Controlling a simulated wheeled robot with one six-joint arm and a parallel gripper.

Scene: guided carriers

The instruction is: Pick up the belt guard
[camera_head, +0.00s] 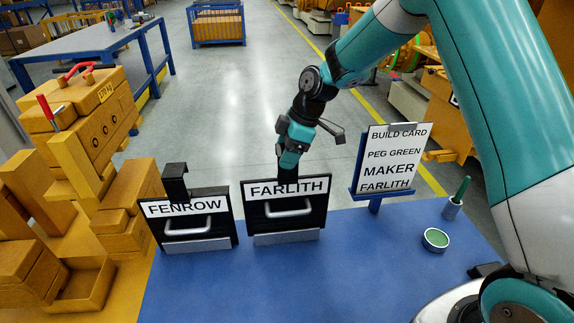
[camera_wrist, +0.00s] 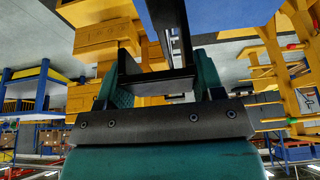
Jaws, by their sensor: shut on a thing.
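Two black belt guards with pale handles stand upright on the blue table, in grey bases. The left guard (camera_head: 210,242) is labelled FENROW and has a black hooked tab on top. The right guard (camera_head: 318,211) is labelled FARLITH. My gripper (camera_head: 288,168) is above the FARLITH guard, shut on the black tab rising from its top edge. In the wrist view, a black piece (camera_wrist: 172,30) lies between the fingers of my gripper (camera_wrist: 160,78). The build card (camera_head: 389,158) reads PEG GREEN, MAKER FARLITH.
The blue table (camera_head: 340,285) is clear in front of the guards. At the right are a cup with a green peg (camera_head: 461,190) and a round dish with green inside (camera_head: 436,238). Yellow blocks and machinery (camera_head: 85,150) stand close on the left. Grey floor is open behind.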

